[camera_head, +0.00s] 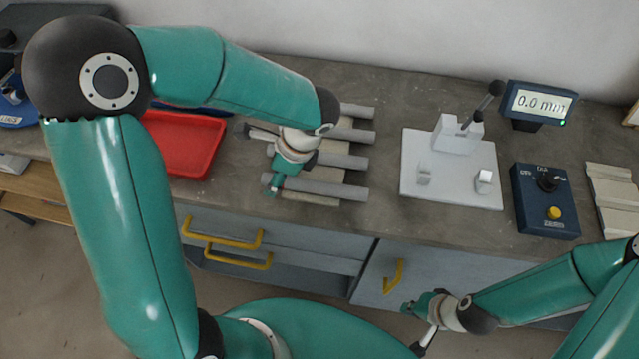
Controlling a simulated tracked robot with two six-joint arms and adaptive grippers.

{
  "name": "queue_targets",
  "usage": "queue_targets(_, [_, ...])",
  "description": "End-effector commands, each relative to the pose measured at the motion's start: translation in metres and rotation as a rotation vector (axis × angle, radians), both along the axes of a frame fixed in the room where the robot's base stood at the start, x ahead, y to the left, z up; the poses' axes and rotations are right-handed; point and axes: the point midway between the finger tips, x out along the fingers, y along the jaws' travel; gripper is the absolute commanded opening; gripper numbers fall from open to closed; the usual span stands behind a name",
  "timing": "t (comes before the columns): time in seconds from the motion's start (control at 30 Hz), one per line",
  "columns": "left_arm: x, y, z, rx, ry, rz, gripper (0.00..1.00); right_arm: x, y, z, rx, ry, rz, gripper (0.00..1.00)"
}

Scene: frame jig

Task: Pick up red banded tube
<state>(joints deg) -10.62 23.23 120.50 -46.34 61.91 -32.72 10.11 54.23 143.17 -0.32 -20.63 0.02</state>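Several grey tubes (325,187) lie side by side across a pale rack (335,147) on the bench, left of centre. I see no red band on any of them; my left forearm and wrist cover their left parts. My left gripper (246,131) is by the left ends of the tubes, small and partly hidden by my wrist. I cannot tell whether it is open or touches a tube. My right gripper (422,345) hangs low in front of the drawers, away from the tubes. Its fingers are too small to read.
A red tray (190,143) is left of the tubes, partly behind my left arm. A white plate (450,188) with a lever fixture, a display reading 0.0 mm (539,102) and a dark control box (545,201) stand to the right. Yellow drawer handles (394,276) stick out below.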

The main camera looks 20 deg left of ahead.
Motion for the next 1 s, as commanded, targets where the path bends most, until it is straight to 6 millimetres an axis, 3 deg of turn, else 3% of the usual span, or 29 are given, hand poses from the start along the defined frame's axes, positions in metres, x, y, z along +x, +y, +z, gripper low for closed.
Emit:
queue_targets(0.23, [0.0001, 0.0008, -0.0026, -0.001, -0.002, 0.001, 0.59, -0.0001, 0.0000, 0.0000, 0.000, 0.000, 0.000, 0.00])
queue_targets(0.6, [0.0003, 0.0005, -0.0021, -0.001, -0.002, -0.001, 0.00, -0.0001, 0.0000, 0.0000, 0.000, 0.000, 0.000, 0.00])
queue_targets(1.0, [0.0008, 0.0004, 0.0015, 0.000, -0.003, 0.000, 0.00, -0.0001, 0.0000, 0.0000, 0.000, 0.000, 0.000, 0.00])
